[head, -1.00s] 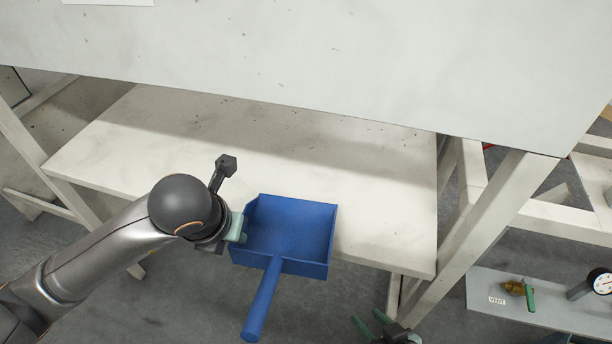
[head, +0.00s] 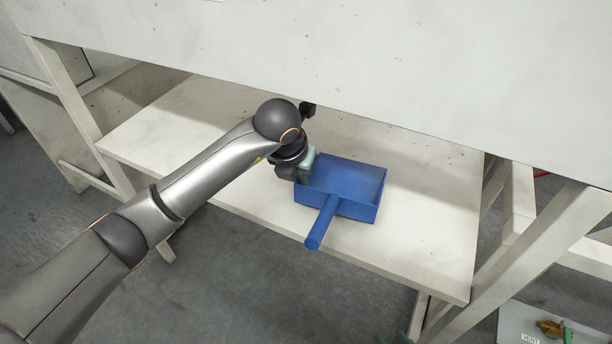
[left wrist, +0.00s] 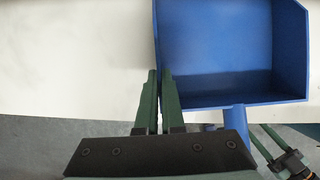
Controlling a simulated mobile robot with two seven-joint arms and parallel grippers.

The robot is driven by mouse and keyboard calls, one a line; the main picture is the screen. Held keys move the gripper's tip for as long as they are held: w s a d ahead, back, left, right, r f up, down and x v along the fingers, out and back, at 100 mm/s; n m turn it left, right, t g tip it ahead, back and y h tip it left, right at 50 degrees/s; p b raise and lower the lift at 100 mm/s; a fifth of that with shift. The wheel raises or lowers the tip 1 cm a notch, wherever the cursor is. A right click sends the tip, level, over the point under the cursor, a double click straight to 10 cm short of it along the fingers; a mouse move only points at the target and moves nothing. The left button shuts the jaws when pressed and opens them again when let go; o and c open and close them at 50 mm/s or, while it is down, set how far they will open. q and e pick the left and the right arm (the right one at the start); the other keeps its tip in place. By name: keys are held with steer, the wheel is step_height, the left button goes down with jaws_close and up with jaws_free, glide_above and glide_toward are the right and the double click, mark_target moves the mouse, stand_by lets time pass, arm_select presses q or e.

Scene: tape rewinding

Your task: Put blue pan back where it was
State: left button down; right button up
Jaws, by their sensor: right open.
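The blue pan (head: 345,180) is an open square scoop with a round handle. It is upright over the white lower shelf (head: 420,250), with its handle toward the shelf's front edge. I cannot tell whether it rests on the shelf or hangs just above it. My left gripper (head: 306,168) is shut on the pan's left wall; in the left wrist view its green fingers (left wrist: 160,78) pinch that wall. My right gripper (left wrist: 267,140) shows at the lower right of the left wrist view, fingers apart and empty, below the shelf's front.
A large white upper board (head: 400,70) overhangs the back of the shelf. White slanted legs (head: 545,230) stand at the right. A grey plate with a VENT label (head: 530,338) and a brass valve (head: 550,328) is at the lower right. The shelf is bare around the pan.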

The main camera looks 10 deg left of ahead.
arm_select(q)
steer(key=shift+w+d, duration=0.15)
steer(key=shift+w, duration=0.5)
steer(key=shift+w+d, duration=0.15)
steer(key=shift+w, duration=0.5)
steer(key=shift+s+x, duration=0.1)
steer(key=shift+x, duration=0.7)
steer(key=shift+s+x, duration=0.15)
steer(key=shift+x, duration=0.6)
steer(key=c, duration=1)
jaws_free()
steer(key=shift+a+f, duration=0.1)
steer(key=shift+c, duration=0.2)
steer(key=shift+f, duration=0.1)
steer(key=shift+f+b, duration=0.1)
steer(key=shift+b, duration=0.3)
steer(key=p+v, duration=0.1)
steer(key=v, duration=0.4)
steer(key=shift+r, duration=0.25)
steer(key=s+a, duration=0.2)
steer(key=s, duration=0.9)
steer(key=shift+s+a+f, duration=0.2)
steer(key=shift+s+f, duration=0.1)
steer(key=shift+s, duration=0.05)
